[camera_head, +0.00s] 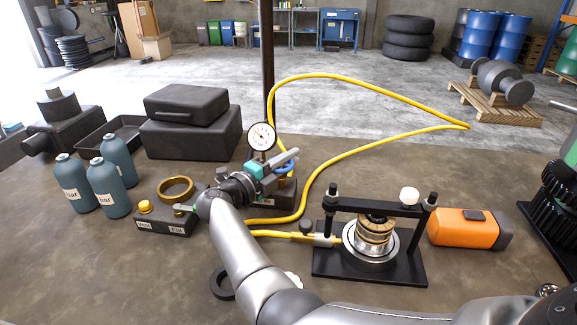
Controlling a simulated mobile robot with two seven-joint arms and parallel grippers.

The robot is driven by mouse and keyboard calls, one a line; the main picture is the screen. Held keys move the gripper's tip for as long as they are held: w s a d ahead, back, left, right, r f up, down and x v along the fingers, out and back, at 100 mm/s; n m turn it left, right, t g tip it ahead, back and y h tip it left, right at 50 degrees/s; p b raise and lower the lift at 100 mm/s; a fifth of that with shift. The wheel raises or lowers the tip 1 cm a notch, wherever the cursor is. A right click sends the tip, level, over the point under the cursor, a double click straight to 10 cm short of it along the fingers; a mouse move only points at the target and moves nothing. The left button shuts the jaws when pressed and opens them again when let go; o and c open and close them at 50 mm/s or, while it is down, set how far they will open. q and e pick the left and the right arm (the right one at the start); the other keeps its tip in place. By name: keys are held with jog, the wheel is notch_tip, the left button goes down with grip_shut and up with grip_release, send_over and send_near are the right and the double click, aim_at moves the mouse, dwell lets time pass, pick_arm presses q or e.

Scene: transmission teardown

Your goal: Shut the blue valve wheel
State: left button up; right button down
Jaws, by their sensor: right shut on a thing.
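The blue valve wheel (284,168) stands beside a round pressure gauge (262,136), near the middle of the view. My right arm reaches in from the lower right, and my right gripper (285,159) is at the wheel with its jaws shut on it. The grey fingers cover part of the wheel, so only parts of its blue rim show. A dark valve block (288,192) sits below the wheel, partly hidden by my wrist. My left gripper is not in view.
A yellow hose (372,88) loops from the valve to a black press frame (330,265) holding a gear stack (375,233). An orange case (462,228) lies right.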

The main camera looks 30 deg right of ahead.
jog(key=shift+f, duration=0.1)
dwell(0.4)
jog(key=c, duration=1.1)
grip_release()
jog(key=shift+c, duration=0.2)
